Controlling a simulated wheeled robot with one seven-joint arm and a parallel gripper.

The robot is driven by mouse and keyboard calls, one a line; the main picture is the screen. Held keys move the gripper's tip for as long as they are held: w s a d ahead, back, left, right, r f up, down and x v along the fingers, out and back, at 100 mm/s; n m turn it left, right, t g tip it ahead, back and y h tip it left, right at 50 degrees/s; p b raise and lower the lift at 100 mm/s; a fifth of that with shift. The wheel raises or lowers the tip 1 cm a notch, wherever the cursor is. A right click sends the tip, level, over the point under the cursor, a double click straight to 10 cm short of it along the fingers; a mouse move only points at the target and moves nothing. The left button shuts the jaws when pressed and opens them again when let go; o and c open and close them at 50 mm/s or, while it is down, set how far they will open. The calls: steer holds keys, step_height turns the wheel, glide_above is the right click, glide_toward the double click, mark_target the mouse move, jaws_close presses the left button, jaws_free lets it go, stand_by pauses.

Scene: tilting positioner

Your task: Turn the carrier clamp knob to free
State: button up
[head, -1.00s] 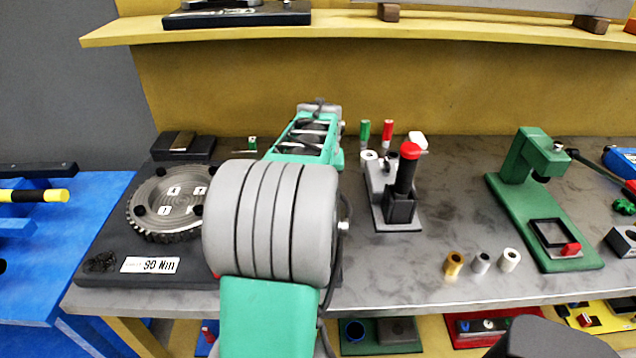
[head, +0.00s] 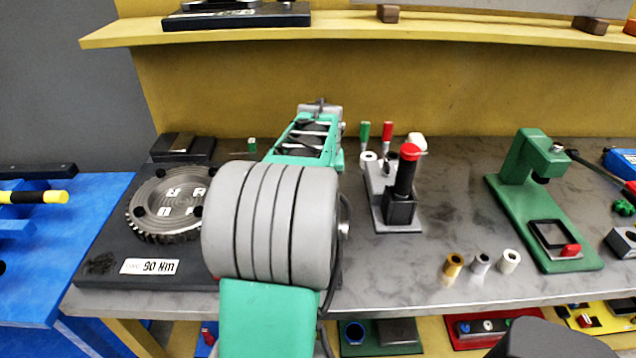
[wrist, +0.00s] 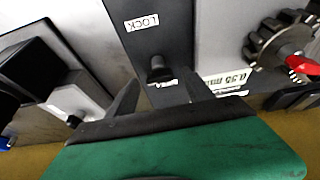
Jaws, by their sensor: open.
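In the wrist view a small black knob (wrist: 159,69) stands up from a dark grey plate (wrist: 163,40). A white LOCK label (wrist: 141,22) is on the plate beyond the knob. A second white label (wrist: 168,83) lies just on the near side of the knob and is too hidden to read. My gripper (wrist: 160,79) is open, with one dark finger on either side of the knob. I cannot tell whether either finger touches it. In the head view my arm hides the gripper and the knob.
A black block (wrist: 35,72) and a light grey part (wrist: 78,102) are to the left. In the head view, a device with a red-topped lever (head: 410,152) stands right of my arm.

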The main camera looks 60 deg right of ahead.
steer(key=v, duration=0.7)
steer(key=shift+r, duration=0.3)
steer(key=shift+s+a, duration=0.1)
steer(key=w+a+f+n+t+y, duration=0.1)
steer(key=w+a+n, duration=0.2)
steer(key=w+a, duration=0.55)
steer(key=w+a+n+y, duration=0.15)
steer(key=w+a, duration=0.45)
steer(key=a, duration=0.6)
steer(key=s+a+f+n, duration=0.1)
steer(key=a+n, duration=0.3)
steer(key=a, duration=0.8)
steer(key=s+a+f+n+y+p, duration=0.1)
steer(key=a+f+n, duration=0.3)
steer(key=a, duration=0.9)
steer(key=shift+s+a+f, duration=0.25)
steer(key=shift+s+a, duration=0.05)
steer(key=shift+s, duration=0.2)
